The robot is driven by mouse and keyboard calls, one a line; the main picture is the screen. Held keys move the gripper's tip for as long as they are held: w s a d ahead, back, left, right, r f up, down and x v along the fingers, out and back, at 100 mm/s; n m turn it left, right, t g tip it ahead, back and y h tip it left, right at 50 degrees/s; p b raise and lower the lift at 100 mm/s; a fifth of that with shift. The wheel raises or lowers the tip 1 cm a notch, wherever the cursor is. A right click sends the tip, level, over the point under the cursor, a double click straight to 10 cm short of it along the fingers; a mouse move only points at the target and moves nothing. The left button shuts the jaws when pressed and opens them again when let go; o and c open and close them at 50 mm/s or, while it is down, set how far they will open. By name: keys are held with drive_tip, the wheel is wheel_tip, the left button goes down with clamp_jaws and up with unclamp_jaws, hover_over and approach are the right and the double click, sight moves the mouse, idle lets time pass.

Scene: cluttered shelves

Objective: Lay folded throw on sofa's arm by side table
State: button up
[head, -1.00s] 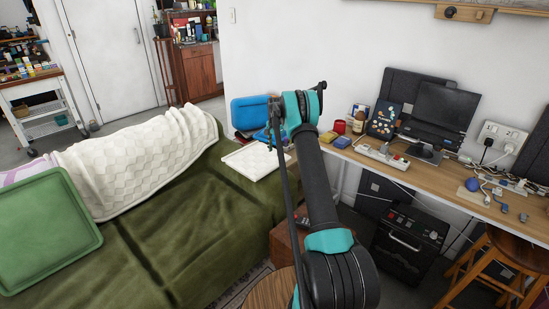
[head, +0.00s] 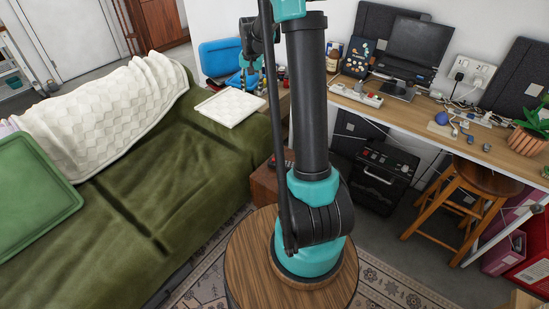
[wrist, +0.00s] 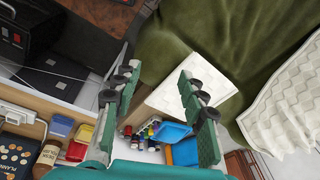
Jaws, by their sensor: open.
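A flat white folded throw (head: 230,108) lies on the right-hand arm of the olive green sofa (head: 150,170), near the desk. It also shows in the wrist view (wrist: 192,88), partly behind a finger. My gripper (wrist: 157,82) is open, with its two green fingers apart and nothing held between them. In the wrist view it is over the arm end of the sofa, and the throw lies beyond the fingertips. In the head view my arm partly hides the gripper. A low brown wooden side table (head: 268,183) stands against the sofa's front right end.
Blue items (head: 220,57) stand behind the sofa arm. A desk (head: 440,125) with a monitor, a black box (head: 385,180) and a wooden stool (head: 465,205) are at right.

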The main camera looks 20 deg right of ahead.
drive_tip(key=s+a+f+n+t, duration=0.1)
drive_tip(key=s+f+n, duration=0.1)
drive_tip(key=s, duration=1.6)
drive_tip(key=s+f+n+t, duration=0.1)
drive_tip(key=s+f+n, duration=0.2)
drive_tip(key=s, duration=1.5)
drive_tip(key=shift+a+f+n, duration=0.3)
drive_tip(key=shift+a+n, duration=0.05)
drive_tip(key=shift+n, duration=0.05)
drive_tip(key=shift+w, duration=0.1)
